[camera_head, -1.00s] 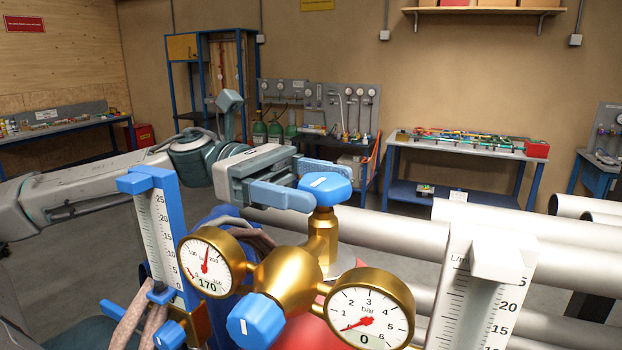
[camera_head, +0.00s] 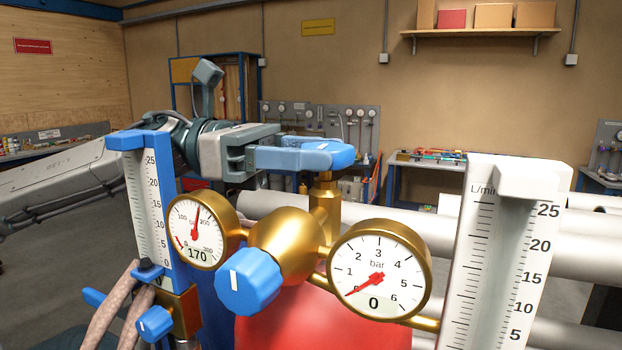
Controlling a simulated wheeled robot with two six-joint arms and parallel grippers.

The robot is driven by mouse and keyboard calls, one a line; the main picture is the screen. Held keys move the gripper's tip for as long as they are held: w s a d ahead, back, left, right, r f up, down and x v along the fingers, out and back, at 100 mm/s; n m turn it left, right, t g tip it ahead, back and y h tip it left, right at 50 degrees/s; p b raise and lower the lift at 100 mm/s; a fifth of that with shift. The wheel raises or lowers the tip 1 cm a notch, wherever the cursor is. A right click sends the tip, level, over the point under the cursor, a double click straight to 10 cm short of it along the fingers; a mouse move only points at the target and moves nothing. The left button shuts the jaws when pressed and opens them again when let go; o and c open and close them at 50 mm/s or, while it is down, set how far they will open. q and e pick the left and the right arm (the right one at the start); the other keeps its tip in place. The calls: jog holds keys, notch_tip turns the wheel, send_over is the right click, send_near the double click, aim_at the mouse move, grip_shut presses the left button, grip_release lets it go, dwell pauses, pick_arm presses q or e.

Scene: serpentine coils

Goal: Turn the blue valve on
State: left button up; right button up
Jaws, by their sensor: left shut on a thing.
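A brass regulator (camera_head: 285,245) stands in front of me with a blue top valve knob (camera_head: 345,157) on its upright brass stem. A larger blue knob (camera_head: 248,282) with a white mark sits on its front. The left dial (camera_head: 198,232) reads 170 and the right dial (camera_head: 378,271) reads 0 bar. My left gripper (camera_head: 322,150) comes in from the left with blue fingers and is shut on the top valve knob. The fingers and knob are alike in colour, so the knob is partly hidden. My right gripper is not in view.
A blue-framed flow tube (camera_head: 142,205) with a small blue knob (camera_head: 155,323) stands left of the regulator. A white flow tube (camera_head: 503,255) stands close on the right. A red cylinder (camera_head: 310,320) is below, and grey pipes (camera_head: 450,233) run behind. Workbenches stand farther back.

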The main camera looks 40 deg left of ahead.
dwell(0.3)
pick_arm(q)
jog(key=o, duration=1)
